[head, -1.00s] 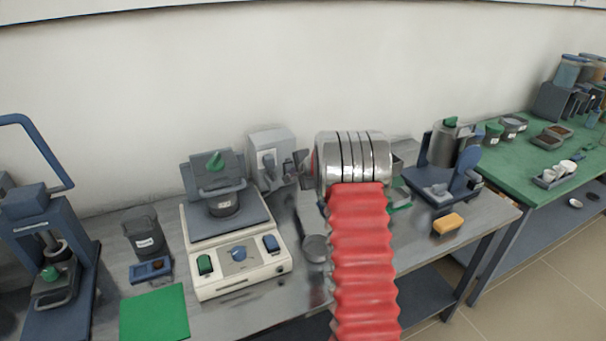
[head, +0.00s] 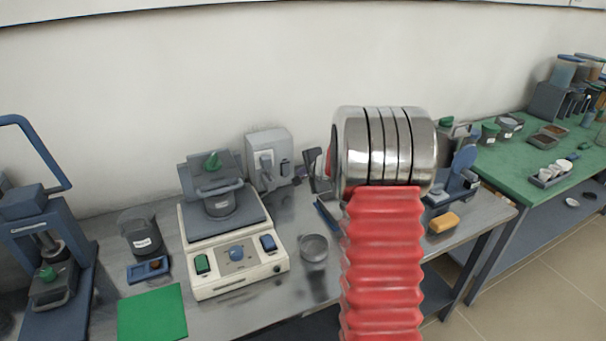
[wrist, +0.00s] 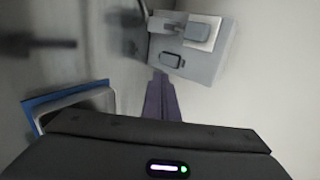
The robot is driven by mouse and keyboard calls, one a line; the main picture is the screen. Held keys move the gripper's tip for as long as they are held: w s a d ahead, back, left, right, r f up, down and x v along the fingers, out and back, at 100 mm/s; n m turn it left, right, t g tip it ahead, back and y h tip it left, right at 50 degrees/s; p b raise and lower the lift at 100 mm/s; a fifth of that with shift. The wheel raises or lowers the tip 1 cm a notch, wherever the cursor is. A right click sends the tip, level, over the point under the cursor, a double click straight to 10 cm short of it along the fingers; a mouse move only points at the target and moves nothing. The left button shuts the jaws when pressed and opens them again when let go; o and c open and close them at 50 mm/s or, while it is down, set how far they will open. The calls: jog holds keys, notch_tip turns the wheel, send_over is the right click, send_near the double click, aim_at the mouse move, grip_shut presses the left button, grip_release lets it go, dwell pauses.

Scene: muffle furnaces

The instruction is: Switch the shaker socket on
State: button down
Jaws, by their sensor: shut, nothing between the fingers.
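The socket is a grey box (head: 282,143) against the wall, behind and right of the shaker (head: 237,268). In the wrist view the box (wrist: 206,68) shows at the top, with a pale plate carrying a grey block (wrist: 198,31) and a small dark rounded piece (wrist: 172,61) beside it. I cannot tell the switch's position. My gripper (head: 314,170) is right of the box in the head view, partly hidden by my wrist. In the wrist view its fingers (wrist: 161,82) are together and empty, pointing towards the box's near edge. They look apart from it.
The cream shaker has a green switch, a round blue knob and a blue switch in front. A round metal dish (head: 314,248) lies right of it. A yellow block (head: 443,223) and a blue stand (head: 462,168) are further right. A blue-rimmed item (wrist: 38,104) shows in the wrist view.

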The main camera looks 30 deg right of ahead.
jog(key=shift+s+r, duration=0.1)
dwell(0.3)
jog(key=shift+s+f, duration=0.2)
jog(key=shift+f, duration=0.5)
send_near(287, 174)
jog(key=f, duration=0.1)
jog(key=w+f, duration=0.1)
jog(key=f, duration=0.1)
jog(key=shift+f, duration=0.2)
jog(key=w, duration=0.2)
jog(key=shift+w+d+f, duration=0.1)
jog(key=shift+w+d, duration=0.15)
jog(key=shift+w, duration=0.1)
jog(key=shift+w+d, duration=0.1)
jog(key=shift+w, duration=0.45)
